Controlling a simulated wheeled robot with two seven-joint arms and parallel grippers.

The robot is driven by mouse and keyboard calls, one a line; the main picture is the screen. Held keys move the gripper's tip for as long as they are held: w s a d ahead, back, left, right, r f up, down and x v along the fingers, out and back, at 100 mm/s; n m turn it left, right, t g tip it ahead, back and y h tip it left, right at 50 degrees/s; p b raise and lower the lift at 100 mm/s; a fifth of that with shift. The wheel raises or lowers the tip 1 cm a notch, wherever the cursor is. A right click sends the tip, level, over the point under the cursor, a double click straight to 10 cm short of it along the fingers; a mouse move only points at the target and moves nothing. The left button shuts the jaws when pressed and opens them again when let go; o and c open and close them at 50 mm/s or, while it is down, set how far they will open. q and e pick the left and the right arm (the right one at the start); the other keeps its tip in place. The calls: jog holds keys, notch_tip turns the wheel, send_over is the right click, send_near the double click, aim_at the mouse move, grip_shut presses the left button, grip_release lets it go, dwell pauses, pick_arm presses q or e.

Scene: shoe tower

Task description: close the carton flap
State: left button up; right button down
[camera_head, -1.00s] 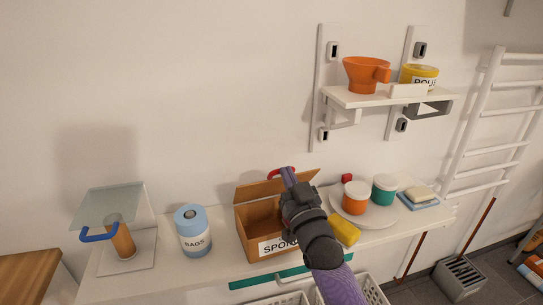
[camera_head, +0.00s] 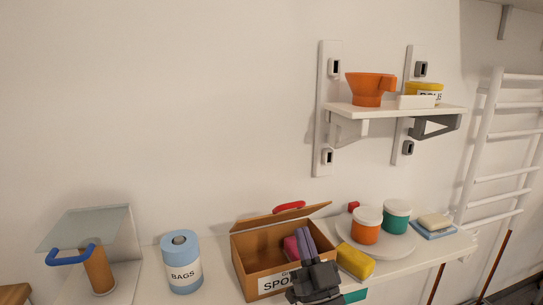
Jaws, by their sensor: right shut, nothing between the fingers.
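The brown carton (camera_head: 244,266) stands on the white shelf with its label facing me. Its flap (camera_head: 270,217) is at the back edge, raised and tilted, and the carton's top is open. Something pink (camera_head: 291,248) shows inside, partly hidden by my gripper. My right gripper (camera_head: 302,234) comes up from below, in front of the carton. Its purple fingers are shut and empty, and they overlap the right part of the opening in the picture. I cannot tell how deep they reach. My left gripper is not in view.
A blue roll of bags (camera_head: 181,262) and a glass-topped stand (camera_head: 86,229) are to the left. A yellow sponge (camera_head: 355,261) lies close to the carton's right. A round tray (camera_head: 399,247) holds an orange jar (camera_head: 366,226) and a green jar (camera_head: 396,216). A wall shelf (camera_head: 395,111) is above.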

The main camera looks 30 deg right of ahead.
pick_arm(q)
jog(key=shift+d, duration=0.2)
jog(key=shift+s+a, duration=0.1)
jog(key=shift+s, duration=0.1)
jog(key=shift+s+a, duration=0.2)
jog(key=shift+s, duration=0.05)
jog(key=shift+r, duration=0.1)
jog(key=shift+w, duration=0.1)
